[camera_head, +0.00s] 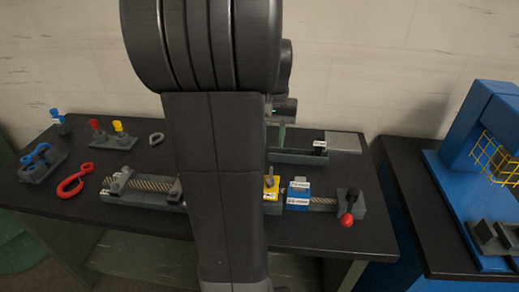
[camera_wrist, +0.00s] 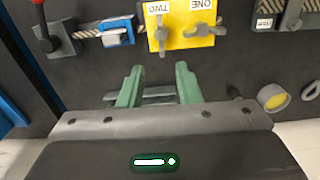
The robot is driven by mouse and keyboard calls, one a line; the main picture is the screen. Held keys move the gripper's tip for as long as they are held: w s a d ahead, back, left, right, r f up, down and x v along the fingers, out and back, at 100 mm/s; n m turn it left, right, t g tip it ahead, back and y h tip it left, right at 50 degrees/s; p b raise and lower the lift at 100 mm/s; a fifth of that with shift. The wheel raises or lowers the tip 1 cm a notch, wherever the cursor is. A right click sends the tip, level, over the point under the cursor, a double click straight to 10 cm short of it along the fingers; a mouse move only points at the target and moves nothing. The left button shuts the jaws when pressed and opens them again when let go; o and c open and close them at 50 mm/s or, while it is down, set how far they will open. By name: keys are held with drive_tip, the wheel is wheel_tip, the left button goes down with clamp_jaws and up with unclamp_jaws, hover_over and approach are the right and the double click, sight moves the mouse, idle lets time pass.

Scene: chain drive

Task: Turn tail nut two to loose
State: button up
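The yellow tail block (camera_wrist: 208,41) carries two grey wing nuts, with upside-down labels reading TWO and ONE in the wrist view. Tail nut two (camera_wrist: 160,34) is on the left, its wings nearly upright in the picture. My gripper (camera_wrist: 160,72) has two green fingers, spread apart and empty. The fingertips are below the yellow block in the wrist picture, apart from both nuts.
A blue block (camera_head: 298,194) is beside the yellow one, then a red-knobbed crank (camera_head: 347,220). A grey fixture (camera_head: 299,157) lies behind. A red hook (camera_head: 74,181) and colored-knob tools are at the left. A blue machine (camera_head: 490,130) stands right.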

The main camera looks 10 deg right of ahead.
wheel_tip(320, 180, down, 14)
drive_tip(key=shift+w+r+p, duration=0.15)
drive_tip(key=shift+r+p, duration=0.1)
drive_tip(key=shift+p, duration=0.15)
drive_tip(key=c, duration=0.6)
